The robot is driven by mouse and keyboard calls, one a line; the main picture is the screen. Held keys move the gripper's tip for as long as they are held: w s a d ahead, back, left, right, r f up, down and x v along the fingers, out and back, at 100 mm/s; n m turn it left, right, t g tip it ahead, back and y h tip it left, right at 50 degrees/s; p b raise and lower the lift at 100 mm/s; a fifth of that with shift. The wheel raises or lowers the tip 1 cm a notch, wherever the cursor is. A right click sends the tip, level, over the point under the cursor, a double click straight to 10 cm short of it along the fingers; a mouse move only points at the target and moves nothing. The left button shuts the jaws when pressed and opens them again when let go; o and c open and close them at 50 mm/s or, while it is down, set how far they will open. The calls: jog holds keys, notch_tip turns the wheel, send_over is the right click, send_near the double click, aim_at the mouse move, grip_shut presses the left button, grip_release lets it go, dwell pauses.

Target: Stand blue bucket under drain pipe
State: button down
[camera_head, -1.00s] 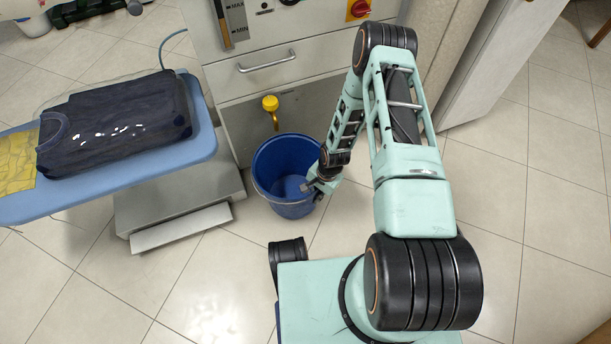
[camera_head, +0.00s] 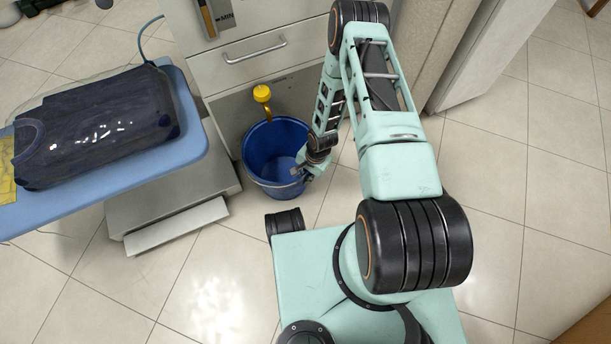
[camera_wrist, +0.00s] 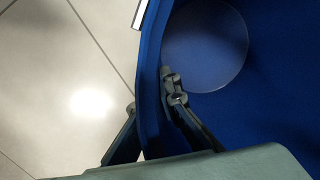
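The blue bucket (camera_head: 258,172) stands open side up in front of the grey cabinet, by the recess below its drawer. The drain pipe, a brass pipe (camera_head: 269,115) with a yellow top (camera_head: 262,93), comes down at the bucket's far side. Its lower end overlaps the far rim in the head view. My gripper (camera_head: 304,168) is at the bucket's near right rim. In the wrist view my gripper (camera_wrist: 152,122) straddles the bucket wall (camera_wrist: 150,85), one finger inside and one outside, closed on it. Whether the base rests fully on the floor is hidden.
A blue ironing board (camera_head: 185,140) with a wrapped dark garment (camera_head: 95,125) is at left, above a grey stepped base (camera_head: 175,205). The cabinet drawer (camera_head: 240,60) is above the pipe. Tiled floor (camera_head: 500,190) is clear at right.

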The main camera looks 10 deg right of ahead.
jog(key=c, duration=2.2)
grip_release()
jog(key=shift+o, duration=0.2)
jog(key=r+p, duration=0.1)
jog(key=r, duration=0.3)
jog(key=d+r+p, duration=0.1)
jog(key=r+p, duration=0.1)
jog(key=r, duration=0.2)
jog(key=d+r+p, duration=0.1)
jog(key=r, duration=0.3)
jog(key=shift+s+p, duration=0.1)
jog(key=shift+p, duration=0.2)
